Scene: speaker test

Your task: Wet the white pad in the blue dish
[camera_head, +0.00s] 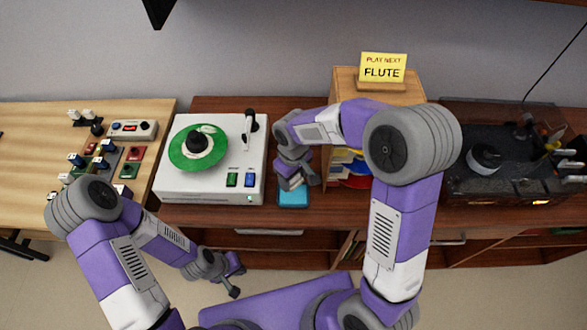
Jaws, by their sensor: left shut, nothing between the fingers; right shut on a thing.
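The blue dish (293,200) sits on the brown bench, just right of the white record player. My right gripper (294,186) is right above the dish, pointing down, and covers its back part. It is shut on a small pale thing, which looks like the white pad; the fingers mostly hide it. I cannot tell whether the pad touches the dish. My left gripper (238,279) is shut and empty, low in front of the bench, away from the dish.
The white player (172,185) carries a green disc (185,158). A wooden cabinet (345,78) with a yellow "PLAY NEXT FLUTE" note (383,70) stands behind my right arm. A dark turntable (460,180) is at the right. Small switches and blocks (110,155) lie on the left table.

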